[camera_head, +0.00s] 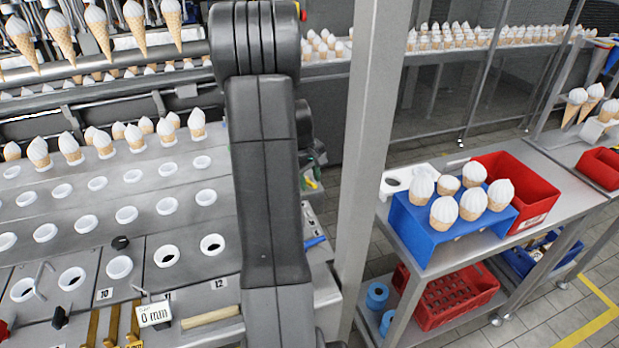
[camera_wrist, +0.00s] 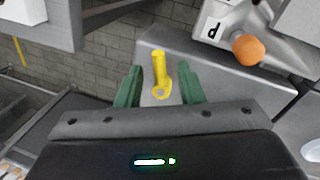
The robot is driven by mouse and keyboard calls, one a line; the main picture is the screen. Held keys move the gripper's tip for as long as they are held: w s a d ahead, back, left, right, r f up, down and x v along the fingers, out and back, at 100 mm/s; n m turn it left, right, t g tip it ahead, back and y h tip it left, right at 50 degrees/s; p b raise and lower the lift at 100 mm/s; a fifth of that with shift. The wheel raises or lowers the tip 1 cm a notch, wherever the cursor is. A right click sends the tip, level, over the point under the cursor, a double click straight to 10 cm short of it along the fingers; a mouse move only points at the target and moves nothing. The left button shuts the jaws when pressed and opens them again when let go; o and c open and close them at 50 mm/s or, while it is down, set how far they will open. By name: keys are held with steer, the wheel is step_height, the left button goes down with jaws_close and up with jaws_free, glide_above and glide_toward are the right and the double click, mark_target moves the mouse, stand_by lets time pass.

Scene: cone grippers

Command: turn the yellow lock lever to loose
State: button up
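The yellow lock lever (camera_wrist: 158,64) shows in the wrist view on a grey metal face. Its handle points up in the picture, and its round pivot end with a bolt sits below. My gripper (camera_wrist: 160,72) is open, with one green finger on each side of the lever. There is a gap between each finger and the lever, and I cannot tell how far the fingertips are from the metal face. In the head view my arm hides most of this spot; a small yellow piece (camera_head: 312,184), perhaps the lever, shows at its right edge.
In the wrist view an orange knob (camera_wrist: 248,50) stands right of the lever, beside a plate marked "d" (camera_wrist: 213,29). In the head view a steel post (camera_head: 365,150) rises right of my arm. A cart with a blue cone stand (camera_head: 427,238) and red bin (camera_head: 535,190) stands beyond.

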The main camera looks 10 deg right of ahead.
steer(key=shift+c, duration=0.2)
jaws_close()
steer(key=shift+f, duration=0.1)
steer(key=shift+a+m+b, duration=0.1)
steer(key=shift+m+b, duration=0.25)
steer(key=shift+m, duration=0.15)
steer(key=shift+a+m, duration=0.15)
steer(key=shift+m, duration=0.45)
steer(key=shift+o, duration=0.2)
jaws_free()
